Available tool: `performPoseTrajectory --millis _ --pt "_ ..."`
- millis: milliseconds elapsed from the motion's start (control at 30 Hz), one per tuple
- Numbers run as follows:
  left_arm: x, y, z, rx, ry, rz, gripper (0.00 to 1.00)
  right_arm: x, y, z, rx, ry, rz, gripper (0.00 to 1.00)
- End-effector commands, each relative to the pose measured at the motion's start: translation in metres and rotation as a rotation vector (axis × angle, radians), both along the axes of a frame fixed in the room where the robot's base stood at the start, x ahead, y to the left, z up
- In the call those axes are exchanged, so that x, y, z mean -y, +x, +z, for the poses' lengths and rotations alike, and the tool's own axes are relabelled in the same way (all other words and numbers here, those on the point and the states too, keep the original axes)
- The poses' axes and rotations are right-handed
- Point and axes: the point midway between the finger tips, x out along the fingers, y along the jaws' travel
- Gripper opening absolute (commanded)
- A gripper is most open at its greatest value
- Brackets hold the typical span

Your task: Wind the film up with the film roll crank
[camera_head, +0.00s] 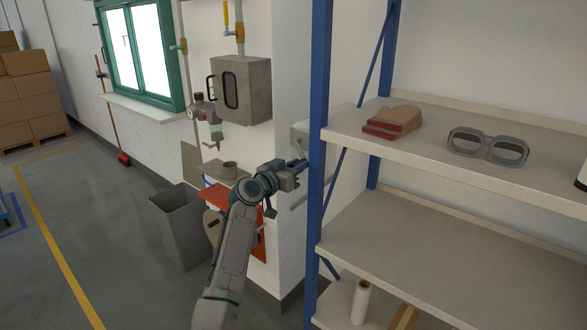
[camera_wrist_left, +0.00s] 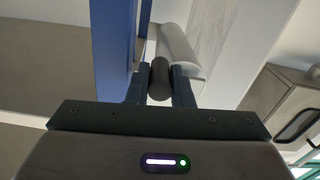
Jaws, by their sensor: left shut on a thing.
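The crank's dark round handle (camera_wrist_left: 159,80) is between the two fingers of my left gripper (camera_wrist_left: 158,88) in the left wrist view. The fingers are shut on it. A pale, film-like roll or sheet (camera_wrist_left: 180,48) lies just beyond the handle. In the head view, my left gripper (camera_head: 299,166) reaches to the wall beside the blue shelf post. The pale wall-mounted unit (camera_head: 302,133) shows partly behind that post. The gripper and post hide most of the crank there. My right gripper is in neither view.
The blue shelf post (camera_head: 318,120) stands close to the gripper's right. Shelves hold a folded reddish cloth (camera_head: 392,121), goggles (camera_head: 487,147) and a white roll (camera_head: 360,302). A grey bin (camera_head: 179,225) and an orange-red panel (camera_head: 240,208) are left of it. The floor at left is open.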

Motion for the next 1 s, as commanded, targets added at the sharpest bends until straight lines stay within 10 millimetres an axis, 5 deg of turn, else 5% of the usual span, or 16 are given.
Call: performPoseTrajectory --millis 500,533,633,1000 --pt "0.0050 -0.0035 0.0042 -0.068 -0.093 0.000 0.00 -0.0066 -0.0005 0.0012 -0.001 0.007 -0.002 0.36" --pt "0.0050 -0.0035 0.0042 -0.068 -0.093 0.000 0.24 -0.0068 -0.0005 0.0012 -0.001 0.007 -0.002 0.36" --pt "0.0050 -0.0035 0.0042 -0.068 -0.093 -0.001 0.41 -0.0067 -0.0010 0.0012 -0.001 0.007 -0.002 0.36" --pt "0.0061 -0.0038 0.0040 -0.069 -0.092 -0.003 0.41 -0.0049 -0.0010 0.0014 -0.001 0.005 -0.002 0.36"
